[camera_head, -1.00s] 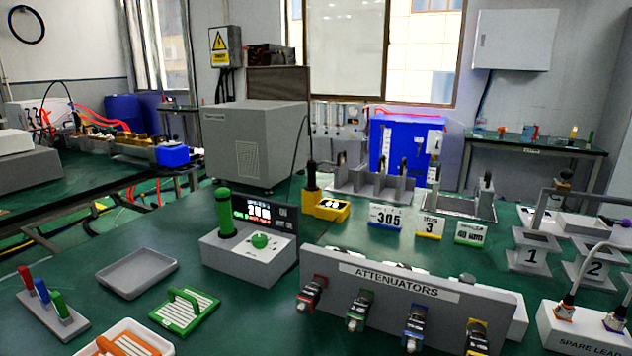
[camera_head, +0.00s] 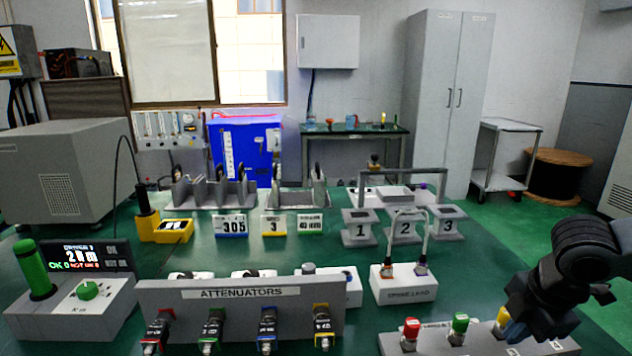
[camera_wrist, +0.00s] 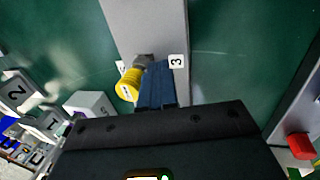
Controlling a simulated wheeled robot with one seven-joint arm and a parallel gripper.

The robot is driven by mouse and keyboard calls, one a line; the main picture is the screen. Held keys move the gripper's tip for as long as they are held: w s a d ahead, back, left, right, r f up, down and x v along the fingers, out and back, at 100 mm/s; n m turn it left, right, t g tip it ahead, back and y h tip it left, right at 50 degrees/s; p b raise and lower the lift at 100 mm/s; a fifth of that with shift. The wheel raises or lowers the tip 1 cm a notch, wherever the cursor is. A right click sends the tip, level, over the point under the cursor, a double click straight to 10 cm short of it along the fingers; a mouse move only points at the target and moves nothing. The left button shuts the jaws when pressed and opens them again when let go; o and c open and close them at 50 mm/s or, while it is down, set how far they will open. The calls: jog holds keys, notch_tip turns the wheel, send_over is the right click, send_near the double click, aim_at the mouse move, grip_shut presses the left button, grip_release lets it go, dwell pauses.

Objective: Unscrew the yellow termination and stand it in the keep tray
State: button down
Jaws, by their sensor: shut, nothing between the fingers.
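The yellow termination (camera_wrist: 130,86) sits beside the number 3 label on a light grey block, on a metal connector (camera_wrist: 143,62). In the head view my dark gripper (camera_head: 517,328) is over the block's right part. No tray marked as the keep tray can be made out.
The red termination (camera_head: 411,328) and green termination (camera_head: 459,324) stand on the same block (camera_head: 430,345), left of the yellow one. The attenuator rack (camera_head: 240,300) and spare lead box (camera_head: 405,285) are nearby. Numbered stands (camera_head: 404,228) are behind.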

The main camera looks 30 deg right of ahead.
jog(key=shift+s+d+p, duration=0.1)
jog(key=shift+d+p, duration=0.45)
jog(key=shift+p, duration=0.35)
dwell(0.3)
jog(key=shift+s+r, duration=0.1)
jog(key=shift+s+p, duration=0.3)
jog(key=shift+p, duration=0.05)
jog(key=p+v, duration=0.2)
jog(key=v, duration=0.1)
jog(key=w+p+v, duration=0.1)
jog(key=p+v, duration=0.1)
jog(key=p, duration=0.1)
jog(key=shift+d+r+p, duration=0.15)
jog(key=shift+r+p, duration=0.15)
jog(key=shift+r, duration=0.25)
